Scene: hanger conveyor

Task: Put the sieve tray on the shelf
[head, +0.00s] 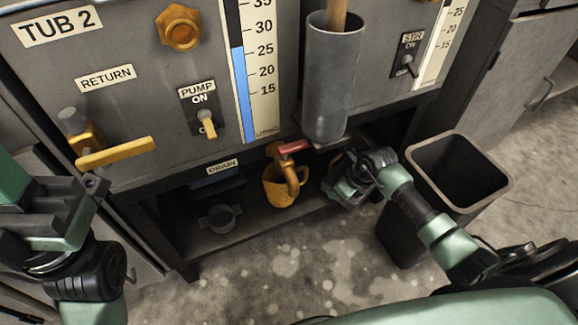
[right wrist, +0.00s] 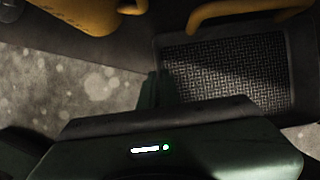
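The sieve tray (right wrist: 225,75), a dark frame around a woven mesh with a yellow handle, fills the upper right of the right wrist view. My right gripper (right wrist: 157,90) has its fingers close together at the tray's left rim and appears shut on it. In the head view my right gripper (head: 352,178) is at the right front of the low shelf (head: 245,228) under the tub; the tray is mostly hidden there by the gripper and shadow. My left gripper (head: 55,210) is at the left edge, well away from the shelf; its fingertips are not clear.
A yellow jug (head: 281,190) stands on the shelf left of my right gripper, below the drain tap with a red handle (head: 293,147). A grey round cup (head: 219,218) is farther left. A grey cylinder (head: 332,85) is above, and a black bin (head: 460,170) stands right of my arm.

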